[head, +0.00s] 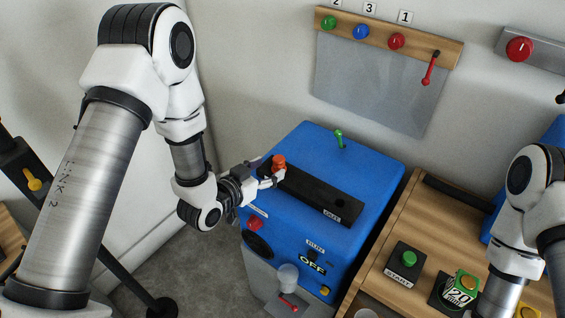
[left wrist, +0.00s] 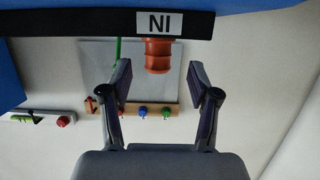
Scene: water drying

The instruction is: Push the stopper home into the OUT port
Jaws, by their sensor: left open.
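An orange-red stopper (head: 279,162) stands upright at the left end of the black bar (head: 312,194) on top of the blue machine (head: 375,165). In the left wrist view the stopper (left wrist: 158,54) shows beside a label (left wrist: 160,22) that reads IN upside down. My left gripper (head: 271,174) is open at the stopper's near side. In the left wrist view its fingers (left wrist: 158,82) stand apart, with the stopper between and just beyond their tips. My right gripper is out of frame.
A green lever (head: 340,138) stands on the machine's top behind the bar. A wooden bench (head: 388,245) with a green START button (head: 408,259) is to the right.

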